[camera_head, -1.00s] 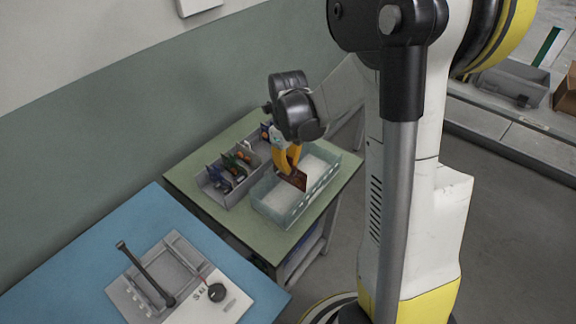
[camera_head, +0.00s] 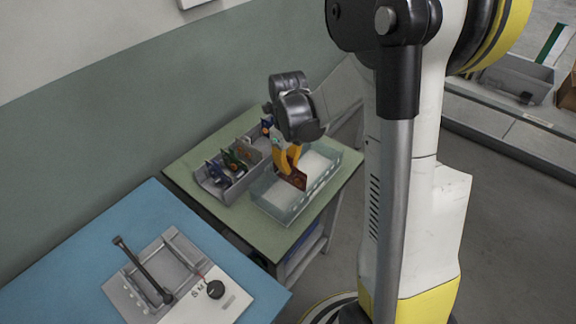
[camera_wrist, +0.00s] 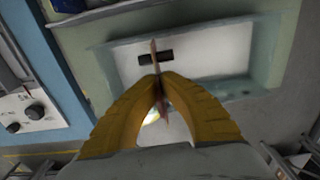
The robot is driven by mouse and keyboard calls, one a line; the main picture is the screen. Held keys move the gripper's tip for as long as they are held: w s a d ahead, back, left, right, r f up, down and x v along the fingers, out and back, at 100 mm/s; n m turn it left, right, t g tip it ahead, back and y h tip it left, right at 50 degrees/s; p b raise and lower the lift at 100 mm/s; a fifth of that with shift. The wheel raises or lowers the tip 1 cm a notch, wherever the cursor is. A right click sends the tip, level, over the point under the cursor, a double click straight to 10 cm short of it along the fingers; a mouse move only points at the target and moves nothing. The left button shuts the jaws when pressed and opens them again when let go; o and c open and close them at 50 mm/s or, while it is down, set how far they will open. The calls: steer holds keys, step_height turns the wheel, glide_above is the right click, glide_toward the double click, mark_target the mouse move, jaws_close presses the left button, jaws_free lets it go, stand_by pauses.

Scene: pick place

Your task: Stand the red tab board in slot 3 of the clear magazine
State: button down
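My gripper (camera_head: 287,160) has its yellow fingers closed together on a thin reddish-brown board (camera_head: 296,180). The wrist view shows the board (camera_wrist: 155,48) edge-on between the fingertips (camera_wrist: 159,84). A red tab cannot be made out. The clear magazine (camera_head: 276,212), a long bluish see-through tray with a pale floor, lies directly under the board; its wall also shows in the wrist view (camera_wrist: 245,88). The board is upright and tilted in the head view, over or partly inside the magazine. I cannot tell whether it touches a slot. Slot numbers are not readable.
A grey rack (camera_head: 215,190) with several coloured boards stands left of the magazine on the green table (camera_head: 185,175). A blue table (camera_head: 75,262) with a grey-white fixture (camera_head: 185,285) is at the front left. A dark block (camera_wrist: 156,57) shows behind the board in the wrist view.

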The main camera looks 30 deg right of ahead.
stand_by(0.4)
steer(key=shift+f+b, duration=0.65)
steer(key=shift+f, duration=0.2)
steer(key=shift+f+b, duration=0.65)
steer(key=shift+f, duration=0.15)
steer(key=c, duration=1.1)
jaws_free()
steer(key=shift+r, duration=0.15)
